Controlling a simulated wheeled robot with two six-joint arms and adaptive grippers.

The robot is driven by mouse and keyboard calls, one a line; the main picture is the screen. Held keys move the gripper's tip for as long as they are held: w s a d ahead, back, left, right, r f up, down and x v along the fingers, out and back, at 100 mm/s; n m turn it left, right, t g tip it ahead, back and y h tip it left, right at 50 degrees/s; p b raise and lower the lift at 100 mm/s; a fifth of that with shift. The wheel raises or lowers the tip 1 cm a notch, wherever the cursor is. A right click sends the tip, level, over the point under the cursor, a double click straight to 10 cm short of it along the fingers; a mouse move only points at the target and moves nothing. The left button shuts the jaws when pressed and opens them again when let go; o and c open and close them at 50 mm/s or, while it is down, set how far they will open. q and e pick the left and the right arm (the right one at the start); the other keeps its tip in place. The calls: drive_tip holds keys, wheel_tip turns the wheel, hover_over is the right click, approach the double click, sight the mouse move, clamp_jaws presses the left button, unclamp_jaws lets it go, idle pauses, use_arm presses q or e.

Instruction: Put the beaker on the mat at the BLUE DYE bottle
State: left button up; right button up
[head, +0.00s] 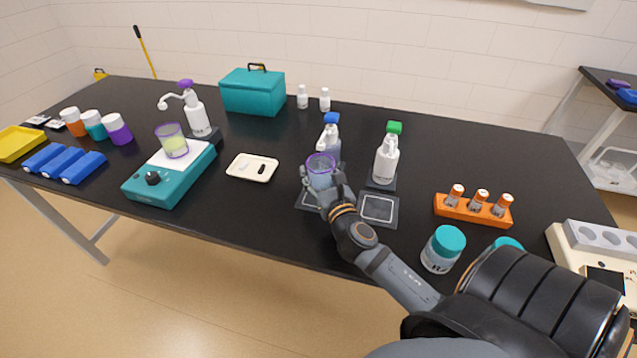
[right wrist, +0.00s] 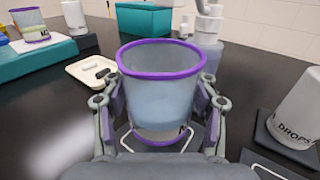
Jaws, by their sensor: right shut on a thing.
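My right gripper (head: 325,187) is shut on a clear beaker with a purple rim (head: 320,166). The right wrist view shows the beaker (right wrist: 160,85) upright between the two fingers, with a pale blue tint inside. A dark mat with a white outline (head: 307,201) lies under and beside the beaker; I cannot tell whether the beaker touches it. Just behind stands a blue-capped pump bottle (head: 331,130), partly hidden; its label is not readable. A green-capped bottle (head: 386,160) stands to the right, with another outlined mat (head: 378,209) in front. My left gripper is not in view.
A second beaker with yellowish liquid (head: 172,141) stands on a teal device (head: 165,185) at left. A white tray (head: 240,171) lies between. An orange vial rack (head: 460,210) and a teal-lidded jar (head: 440,252) are at right.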

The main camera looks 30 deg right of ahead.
sight(318, 182)
drive_tip(key=shift+w+f, duration=0.15)
drive_tip(key=shift+f, duration=0.15)
drive_tip(key=shift+w+f+b, duration=0.1)
drive_tip(key=shift+f+b, duration=0.6)
drive_tip(key=shift+f, duration=0.9)
drive_tip(key=shift+f, duration=0.15)
drive_tip(key=o, duration=1.3)
drive_tip(key=shift+o, duration=0.2)
